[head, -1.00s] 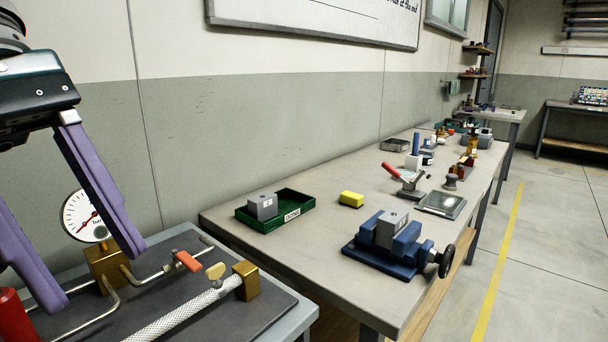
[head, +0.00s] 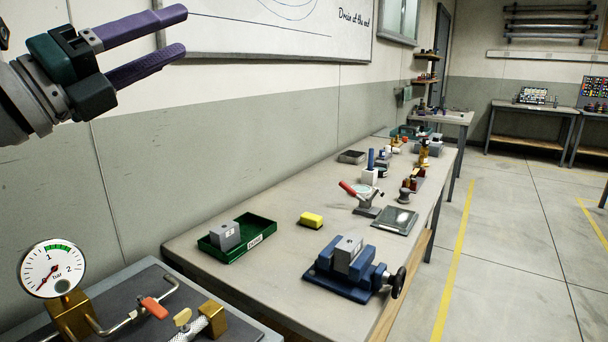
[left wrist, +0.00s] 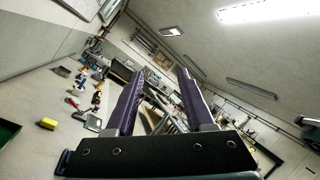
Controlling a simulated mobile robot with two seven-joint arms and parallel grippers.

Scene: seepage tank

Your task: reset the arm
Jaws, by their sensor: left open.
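My left gripper (head: 180,32) is at the upper left of the head view, raised high in front of the wall and pointing right. Its two purple fingers are apart with nothing between them. In the left wrist view the same gripper (left wrist: 158,85) shows both fingers apart and empty, with the room and ceiling lights behind. My right gripper is in neither view.
A pressure gauge (head: 52,268) stands at the lower left by pipes with a red-handled valve (head: 155,307). The long bench (head: 290,255) holds a green tray (head: 262,228), a yellow block (head: 311,219) and a blue vise (head: 340,285). Floor at right is clear.

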